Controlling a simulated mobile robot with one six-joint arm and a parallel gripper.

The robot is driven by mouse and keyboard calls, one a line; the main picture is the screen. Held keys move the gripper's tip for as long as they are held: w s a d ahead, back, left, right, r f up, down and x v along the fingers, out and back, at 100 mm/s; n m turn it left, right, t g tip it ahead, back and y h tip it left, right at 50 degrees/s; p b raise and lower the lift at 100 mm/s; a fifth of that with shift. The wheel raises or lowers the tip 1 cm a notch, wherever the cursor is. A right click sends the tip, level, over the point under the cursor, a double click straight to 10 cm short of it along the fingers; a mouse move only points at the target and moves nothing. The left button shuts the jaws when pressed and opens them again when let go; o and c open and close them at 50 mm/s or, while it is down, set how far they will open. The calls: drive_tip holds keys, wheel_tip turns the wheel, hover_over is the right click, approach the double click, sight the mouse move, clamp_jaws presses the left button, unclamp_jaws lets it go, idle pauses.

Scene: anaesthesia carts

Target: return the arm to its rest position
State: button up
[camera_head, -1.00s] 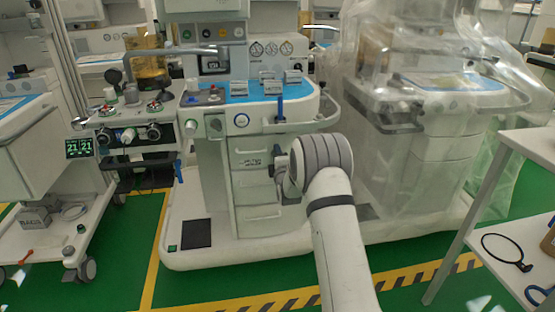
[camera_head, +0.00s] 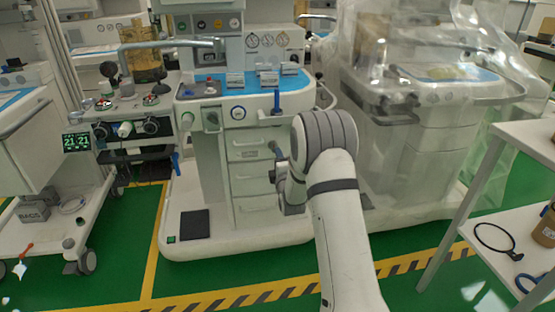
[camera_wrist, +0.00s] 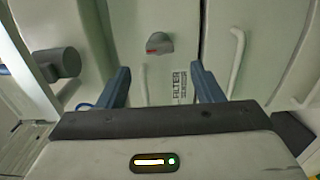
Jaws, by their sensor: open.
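My gripper shows in the wrist view (camera_wrist: 160,88) with its two blue fingers apart and nothing between them. It faces the pale drawer fronts (camera_wrist: 180,40) of an anaesthesia cart, with a grey knob-like part between the fingers beyond them and a "FILTER" label beside the right finger. In the head view my white and grey arm reaches up in front of the middle anaesthesia cart (camera_head: 250,118).
A plastic-draped cart (camera_head: 420,150) stands close on the right. A white shelf (camera_head: 525,210) with a black loop (camera_head: 494,240) is at the right edge. A wheeled cart (camera_head: 55,235) stands at the left. Green floor with a striped line (camera_head: 260,296) is clear in front.

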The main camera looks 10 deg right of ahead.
drive_tip(key=s+r+m+g+p, duration=0.4)
drive_tip(key=s+r+p, duration=0.3)
drive_tip(key=r, duration=0.5)
drive_tip(key=s+r+m+g+p, duration=0.35)
drive_tip(key=s+r+p, duration=0.45)
drive_tip(key=r, duration=0.4)
drive_tip(key=s+a+r+m+g+p, duration=0.1)
drive_tip(key=s+r+m+g+p, duration=0.3)
drive_tip(key=s, duration=1.2)
drive_tip(key=s+r+m+g+p, duration=0.4)
drive_tip(key=s+r+p, duration=0.5)
drive_tip(key=s, duration=0.6)
drive_tip(key=r+m, duration=0.1)
drive_tip(key=m, duration=0.1)
drive_tip(key=shift+s+a+r+m, duration=0.3)
drive_tip(key=shift+s+a+m, duration=0.05)
drive_tip(key=shift+s+a, duration=0.05)
drive_tip(key=shift+c, duration=0.2)
